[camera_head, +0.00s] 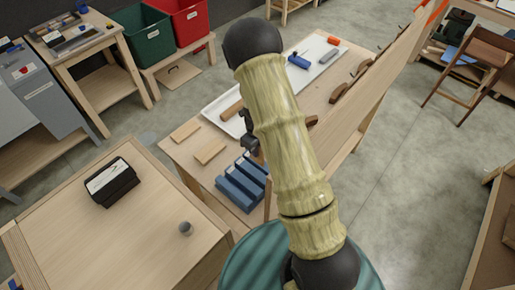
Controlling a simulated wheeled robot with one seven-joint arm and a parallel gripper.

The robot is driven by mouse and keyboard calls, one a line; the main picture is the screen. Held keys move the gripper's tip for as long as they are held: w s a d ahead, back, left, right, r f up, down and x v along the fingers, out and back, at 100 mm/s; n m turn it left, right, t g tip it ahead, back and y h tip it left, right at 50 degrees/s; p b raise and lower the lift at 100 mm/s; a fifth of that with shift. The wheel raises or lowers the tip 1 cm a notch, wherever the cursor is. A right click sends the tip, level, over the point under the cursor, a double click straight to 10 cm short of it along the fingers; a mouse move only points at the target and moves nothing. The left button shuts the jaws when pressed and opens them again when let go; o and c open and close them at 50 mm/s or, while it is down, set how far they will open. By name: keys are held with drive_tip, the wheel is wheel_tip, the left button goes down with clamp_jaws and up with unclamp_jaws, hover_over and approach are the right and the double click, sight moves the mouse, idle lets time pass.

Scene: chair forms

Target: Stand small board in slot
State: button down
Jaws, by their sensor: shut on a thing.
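The blue slotted block (240,188) stands on the workbench beside my arm, its parallel slots facing up. My gripper (251,144) shows only as dark parts at the left edge of my arm, above and behind the block. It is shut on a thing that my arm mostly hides. A narrow upright strip of pale wood (267,200) shows at the block's right edge; I cannot tell whether it is the held board or whether it sits in a slot. Two small pale boards (209,151) (185,131) lie flat on the bench left of the block.
A white tray (222,107) with tools lies behind my arm. A tall wooden panel (365,105) with brown pegs stands along the bench's right side. A nearer table (130,235) holds a black box (112,182) and a small grey knob (186,228).

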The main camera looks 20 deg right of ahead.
sight(257, 161)
drive_tip(key=shift+f+b, duration=1.8)
drive_tip(key=shift+f, duration=0.75)
drive_tip(key=shift+f+b, duration=0.85)
drive_tip(key=shift+f, duration=0.6)
drive_tip(key=c, duration=1.5)
unclamp_jaws()
drive_tip(key=shift+o, duration=0.2)
drive_tip(key=shift+r, duration=0.15)
wheel_tip(257, 161, up, 17)
drive_tip(key=shift+r+b, duration=0.15)
drive_tip(key=shift+b, duration=1.05)
drive_tip(key=shift+s+a, duration=0.1)
